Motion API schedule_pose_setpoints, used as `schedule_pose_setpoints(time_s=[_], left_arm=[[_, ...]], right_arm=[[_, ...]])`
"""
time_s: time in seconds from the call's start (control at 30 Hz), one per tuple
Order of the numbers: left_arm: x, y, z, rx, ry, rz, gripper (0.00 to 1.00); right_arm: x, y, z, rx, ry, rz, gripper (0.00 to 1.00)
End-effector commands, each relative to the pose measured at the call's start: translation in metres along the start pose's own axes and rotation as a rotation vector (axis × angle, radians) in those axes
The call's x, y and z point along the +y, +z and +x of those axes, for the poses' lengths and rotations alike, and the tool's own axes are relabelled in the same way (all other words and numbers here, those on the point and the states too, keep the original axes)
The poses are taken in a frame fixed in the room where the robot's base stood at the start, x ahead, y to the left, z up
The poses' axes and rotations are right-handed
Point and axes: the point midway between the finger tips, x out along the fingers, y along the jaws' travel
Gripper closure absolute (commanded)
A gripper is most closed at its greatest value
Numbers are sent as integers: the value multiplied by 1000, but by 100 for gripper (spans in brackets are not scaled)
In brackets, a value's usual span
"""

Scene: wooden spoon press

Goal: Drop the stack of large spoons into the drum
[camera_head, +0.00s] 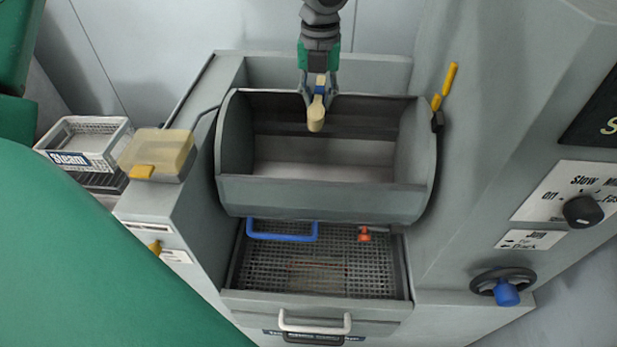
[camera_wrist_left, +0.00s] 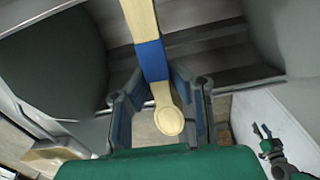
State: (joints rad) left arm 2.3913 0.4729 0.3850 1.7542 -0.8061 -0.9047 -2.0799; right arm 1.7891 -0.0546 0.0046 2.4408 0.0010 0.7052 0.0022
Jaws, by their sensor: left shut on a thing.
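My left gripper (camera_head: 319,97) hangs over the open grey drum (camera_head: 322,198), near the back of its mouth in the head view. It is shut on the stack of large spoons (camera_head: 316,118), pale wood wrapped with a blue band. In the left wrist view the stack (camera_wrist_left: 152,58) runs between the fingers (camera_wrist_left: 160,92), with a rounded spoon end towards the palm. The drum's visible inside looks empty. A small gripper, apparently my right one (camera_wrist_left: 264,131), shows at the right edge of the wrist view; its finger opening is too small to judge.
A yellow handle (camera_head: 449,79) stands at the drum's right side.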

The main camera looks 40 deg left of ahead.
Motion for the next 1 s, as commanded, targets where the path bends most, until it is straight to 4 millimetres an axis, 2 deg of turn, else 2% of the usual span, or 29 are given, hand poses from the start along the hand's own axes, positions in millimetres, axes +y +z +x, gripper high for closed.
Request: schedule_pose_setpoints(time_s=[0.07, 0.1, 0.13, 0.17, 0.47, 0.57, 0.67, 1.0], left_arm=[[0, 1, 0, 1, 1, 0, 100], [-1, 1, 1, 1, 1, 0, 74], [-1, 1, 1, 2, 1, 0, 64], [-1, 1, 1, 2, 1, 0, 60], [-2, 0, -1, 0, 2, 0, 60], [-1, 1, -8, -1, 0, -1, 60], [-1, 2, -22, -3, -1, -2, 60], [-1, 4, -91, 1, -1, -1, 60]], right_arm=[[0, 0, 0, 0, 0, 0, 60], [0, 0, 0, 0, 0, 0, 60], [0, 0, 0, 0, 0, 0, 60], [0, 0, 0, 0, 0, 0, 60], [0, 1, 0, 2, -1, 0, 60], [0, 3, -1, 3, -1, 0, 60], [0, 3, -1, 3, 0, 0, 60], [0, 2, -1, 3, 0, 0, 60]])
